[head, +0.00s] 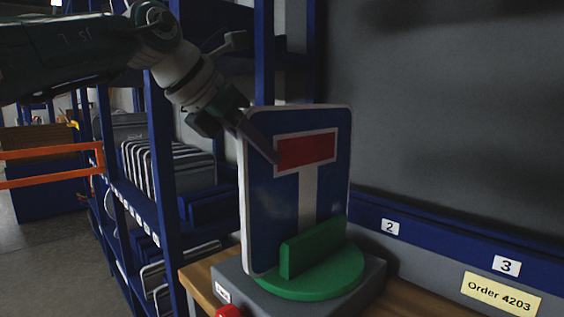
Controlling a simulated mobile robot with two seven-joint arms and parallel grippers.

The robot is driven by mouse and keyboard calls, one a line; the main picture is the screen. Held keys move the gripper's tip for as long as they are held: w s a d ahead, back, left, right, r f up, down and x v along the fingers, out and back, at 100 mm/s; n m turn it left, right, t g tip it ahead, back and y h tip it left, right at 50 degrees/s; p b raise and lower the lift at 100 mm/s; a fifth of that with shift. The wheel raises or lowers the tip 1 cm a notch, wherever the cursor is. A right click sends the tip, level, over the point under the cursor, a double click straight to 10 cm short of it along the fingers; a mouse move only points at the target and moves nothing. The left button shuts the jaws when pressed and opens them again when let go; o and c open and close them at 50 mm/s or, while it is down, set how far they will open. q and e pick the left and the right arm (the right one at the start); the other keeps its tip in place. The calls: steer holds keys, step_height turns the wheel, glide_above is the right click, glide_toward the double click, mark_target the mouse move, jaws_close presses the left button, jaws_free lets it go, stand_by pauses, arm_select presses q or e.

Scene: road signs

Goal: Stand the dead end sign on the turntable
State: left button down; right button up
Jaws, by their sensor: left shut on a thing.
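The dead end sign (261,204), a blue plate with a white stem and a red bar, stands upright on the green turntable (318,285). Its lower edge is behind the turntable's raised green block (313,247), which hides part of it. My left gripper (262,140) reaches in from the upper left and is shut on the sign's upper left edge. One finger lies across the sign's face; the other is hidden behind the plate. My right gripper is not in view.
The turntable sits on a grey base (236,279) on a wooden bench (405,300). A red button (230,311) is at the front. A blue rail with number labels and a yellow order card (499,294) runs right. Blue shelving (166,180) with stacked plates stands left.

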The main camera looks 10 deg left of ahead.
arm_select(q)
steer(key=shift+w+d+r, duration=0.1)
steer(key=shift+w+d, duration=0.2)
steer(key=shift+f+b, duration=0.55)
steer(key=shift+f, duration=0.05)
stand_by(0.3)
steer(key=c, duration=0.8)
jaws_free()
steer(key=shift+o, duration=0.4)
steer(key=shift+f, duration=0.2)
steer(key=shift+v, duration=0.75)
steer(key=b+v, duration=0.1)
steer(key=v, duration=0.7)
steer(key=shift+s+r, duration=0.15)
steer(key=shift+r, duration=0.15)
steer(key=shift+a, duration=0.1)
